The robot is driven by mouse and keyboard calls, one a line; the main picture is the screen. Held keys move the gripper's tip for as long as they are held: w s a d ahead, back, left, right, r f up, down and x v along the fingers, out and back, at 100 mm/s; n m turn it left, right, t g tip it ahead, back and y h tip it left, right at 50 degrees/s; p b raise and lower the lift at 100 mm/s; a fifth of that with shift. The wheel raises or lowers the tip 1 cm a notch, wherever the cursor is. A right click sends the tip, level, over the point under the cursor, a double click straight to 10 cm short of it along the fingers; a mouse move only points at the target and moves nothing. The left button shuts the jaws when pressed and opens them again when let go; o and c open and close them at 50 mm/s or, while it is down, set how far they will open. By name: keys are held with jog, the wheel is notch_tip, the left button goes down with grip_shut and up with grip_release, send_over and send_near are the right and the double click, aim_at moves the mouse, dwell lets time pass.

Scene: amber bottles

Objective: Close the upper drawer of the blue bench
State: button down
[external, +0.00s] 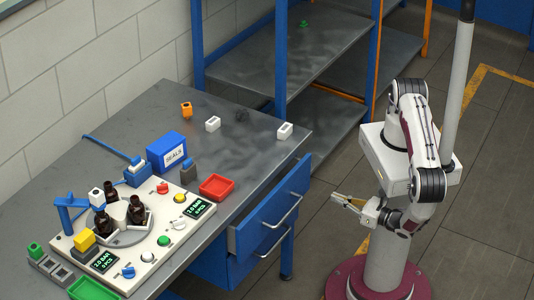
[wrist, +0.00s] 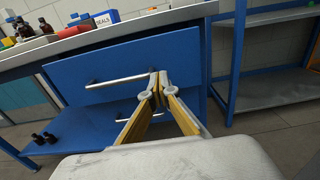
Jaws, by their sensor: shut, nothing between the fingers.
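The blue bench with a grey top (external: 250,115) fills the left and middle of the external view. Its upper drawer (external: 270,204) stands out past the bench edge, with a metal bar handle on its blue front. The drawer front (wrist: 135,62) and handle (wrist: 115,83) face me in the wrist view. My gripper (external: 338,197) is shut and empty, to the right of the drawer front with a gap between. In the wrist view my gripper's fingertips (wrist: 158,78) overlap the right end of the handle.
A lower handle (external: 281,236) shows below the upper drawer. The bench top carries a white panel (external: 165,253) with amber bottles, a blue SEALS box (external: 167,152) and a red tray (external: 216,187). A blue-framed grey shelf (external: 300,60) stands behind. The floor beside the drawer is clear.

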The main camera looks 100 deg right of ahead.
aim_at(296, 182)
jog(key=shift+x, duration=6.8)
jog(key=shift+w+d, duration=0.1)
jog(key=shift+w, duration=0.05)
jog(key=shift+x, duration=2.35)
jog(key=v, duration=1.4)
